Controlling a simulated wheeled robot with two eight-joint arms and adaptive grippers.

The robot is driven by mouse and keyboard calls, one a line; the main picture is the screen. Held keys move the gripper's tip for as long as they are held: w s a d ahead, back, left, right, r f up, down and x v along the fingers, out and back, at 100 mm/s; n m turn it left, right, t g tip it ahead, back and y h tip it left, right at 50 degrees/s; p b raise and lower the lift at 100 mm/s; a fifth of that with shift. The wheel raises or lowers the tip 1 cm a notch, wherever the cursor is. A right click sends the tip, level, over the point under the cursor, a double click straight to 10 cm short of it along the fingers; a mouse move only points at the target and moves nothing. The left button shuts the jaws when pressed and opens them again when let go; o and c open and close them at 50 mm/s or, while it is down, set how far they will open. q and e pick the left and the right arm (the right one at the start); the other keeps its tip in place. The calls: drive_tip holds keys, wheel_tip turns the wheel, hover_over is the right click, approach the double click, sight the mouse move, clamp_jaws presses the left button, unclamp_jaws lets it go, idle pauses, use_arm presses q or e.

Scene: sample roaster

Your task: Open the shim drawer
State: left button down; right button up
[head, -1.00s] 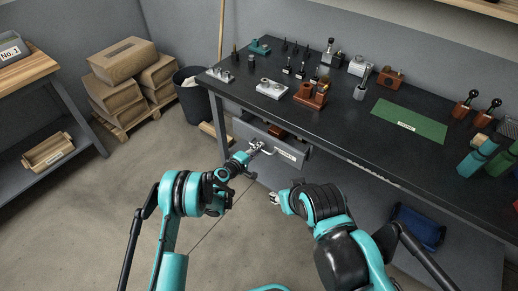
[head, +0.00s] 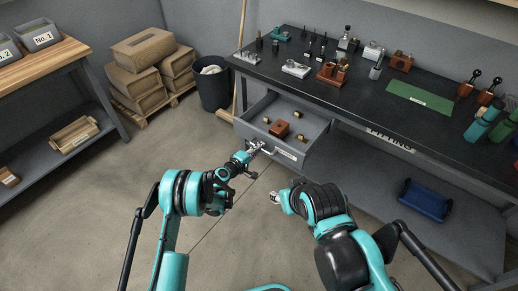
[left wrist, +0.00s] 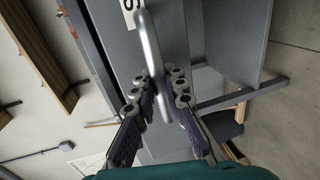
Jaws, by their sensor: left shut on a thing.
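The grey shim drawer (head: 313,134) under the black workbench is pulled out, and its inside shows in the head view. It holds a brown block (head: 279,128) and a few small brass-coloured pieces. My left gripper (head: 256,147) is at the drawer front, shut on the metal bar handle (left wrist: 150,55). In the left wrist view the fingers (left wrist: 160,98) lie on both sides of the handle, and a white label is partly cut off at the top. My right gripper (head: 276,198) is in front of the bench, away from the drawer; its fingers are too small to read.
The black bench top (head: 340,95) carries small tools, holders and a green mat (head: 420,97). A dark bin (head: 213,90) stands left of the drawer. A blue tray (head: 425,201) lies on the lower shelf. The floor before the drawer is clear.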

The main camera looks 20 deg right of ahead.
use_arm(q)
drive_tip(key=c, duration=1.6)
unclamp_jaws()
drive_tip(key=shift+o, duration=0.2)
drive_tip(key=v, duration=0.7)
drive_tip(key=shift+s+a, duration=0.15)
drive_tip(key=shift+s, duration=0.05)
drive_tip(key=shift+r, duration=0.1)
